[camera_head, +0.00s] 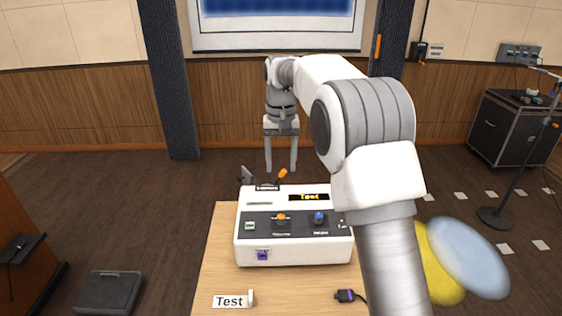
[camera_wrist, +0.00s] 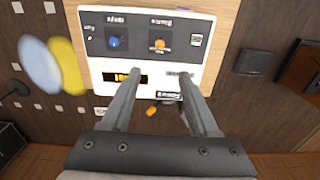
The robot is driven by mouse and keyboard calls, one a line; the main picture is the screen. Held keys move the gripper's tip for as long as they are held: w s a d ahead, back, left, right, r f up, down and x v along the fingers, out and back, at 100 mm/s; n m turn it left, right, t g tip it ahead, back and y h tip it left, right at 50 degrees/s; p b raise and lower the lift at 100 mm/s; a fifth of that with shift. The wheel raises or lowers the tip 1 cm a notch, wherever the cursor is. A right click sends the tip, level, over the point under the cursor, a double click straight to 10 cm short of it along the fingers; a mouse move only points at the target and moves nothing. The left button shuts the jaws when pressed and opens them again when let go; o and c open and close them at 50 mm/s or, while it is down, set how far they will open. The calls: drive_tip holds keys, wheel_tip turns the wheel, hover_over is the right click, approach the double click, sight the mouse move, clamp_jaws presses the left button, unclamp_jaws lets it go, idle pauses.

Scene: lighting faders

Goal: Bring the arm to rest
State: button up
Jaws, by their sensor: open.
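My arm (camera_head: 376,150) reaches forward from the lower right and bends down at its far end. My gripper (camera_head: 282,168) is open and empty, with its two fingers pointing down behind the white control box (camera_head: 243,228). In the wrist view my gripper (camera_wrist: 159,80) shows its fingers apart, with the box (camera_wrist: 203,75) beyond them. The box has an orange knob (camera_head: 281,217), a blue knob (camera_head: 319,218) and a lit orange display (camera_head: 309,197). An orange-tipped lever (camera_head: 282,174) shows at its back edge, near my fingers in the picture. I cannot tell any contact with it.
The box stands on a wooden table (camera_head: 215,245) with a "Test" label (camera_head: 230,301) and a dark plug (camera_head: 346,295). Blurred yellow (camera_head: 440,275) and pale blue (camera_head: 468,257) discs are at the right. A microphone stand (camera_head: 520,165) and black case (camera_head: 508,128) stand farther right.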

drive_tip(key=s+d+r+t, duration=0.1)
drive_tip(key=s+d+r, duration=0.35)
drive_tip(key=s, duration=0.35)
drive_tip(key=s+d+r+t, duration=0.25)
drive_tip(key=s+r, duration=0.35)
drive_tip(key=s, duration=0.3)
drive_tip(key=s+d+f+t, duration=0.1)
drive_tip(key=s+d+f, duration=0.1)
drive_tip(key=s, duration=0.7)
drive_tip(key=s+d+f+t, duration=0.1)
drive_tip(key=s+d+f, duration=0.2)
drive_tip(key=s, duration=0.5)
drive_tip(key=shift+s, duration=0.4)
